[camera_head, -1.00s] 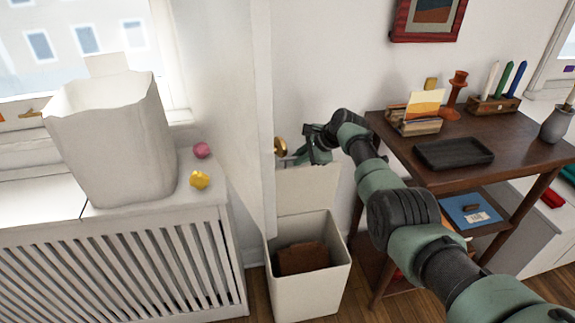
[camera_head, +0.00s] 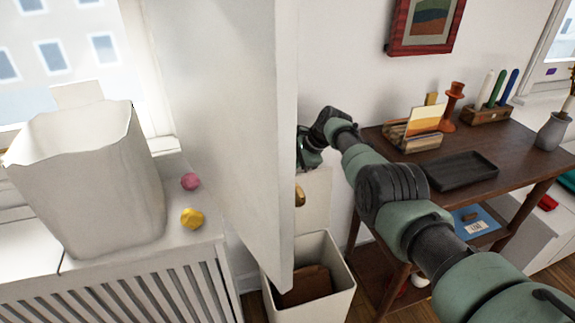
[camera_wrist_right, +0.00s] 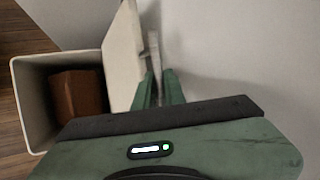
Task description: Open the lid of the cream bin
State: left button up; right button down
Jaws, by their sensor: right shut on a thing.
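The cream bin (camera_head: 338,300) stands on the wood floor with its top uncovered and brown contents inside. Its lid (camera_head: 318,200) stands upright at the back of the bin, near the wall. The lid also shows in the right wrist view (camera_wrist_right: 122,55), left of the fingers. My right gripper (camera_wrist_right: 158,88) is shut on a thin pale strip at the lid. In the head view my right gripper (camera_head: 308,150) is partly hidden behind a white panel's edge. My left gripper is not in view.
The white panel (camera_head: 225,120) with a brass knob (camera_head: 299,196) hides part of the bin's left side. A dark wooden table (camera_head: 415,180) stands right of the bin. A white slatted cover (camera_head: 140,295) and a large pale basket (camera_head: 90,190) are at left.

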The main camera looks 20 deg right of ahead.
jog(key=shift+s+f, duration=0.15)
jog(key=shift+f, duration=0.15)
jog(key=c, duration=1.5)
grip_release()
